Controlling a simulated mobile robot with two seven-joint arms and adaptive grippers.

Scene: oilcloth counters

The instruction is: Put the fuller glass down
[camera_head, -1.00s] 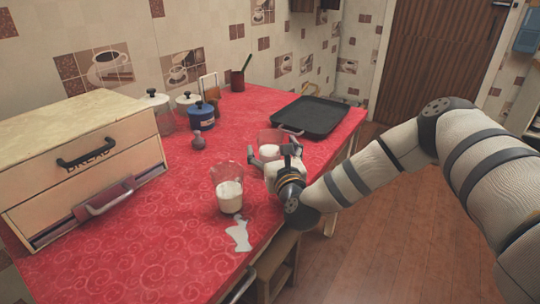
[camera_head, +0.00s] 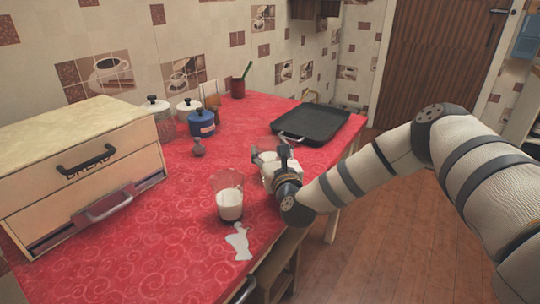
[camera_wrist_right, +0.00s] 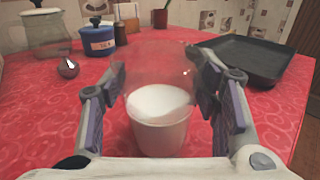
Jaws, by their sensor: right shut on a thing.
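My right gripper (camera_head: 266,160) is shut on a clear, flared glass with milk in its lower part. In the right wrist view this held glass (camera_wrist_right: 160,120) stands upright between the two fingers of the right gripper (camera_wrist_right: 168,92). I cannot tell whether its base touches the red counter. A second clear glass (camera_head: 229,198), also partly filled with milk, stands on the counter nearer to me and left of the gripper. I cannot tell from these views which glass is fuller. My left gripper is not in view.
A white spill-like patch (camera_head: 238,241) lies in front of the second glass. A black tray (camera_head: 312,123) lies behind the gripper. The red counter (camera_head: 160,230) is clear at front left.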

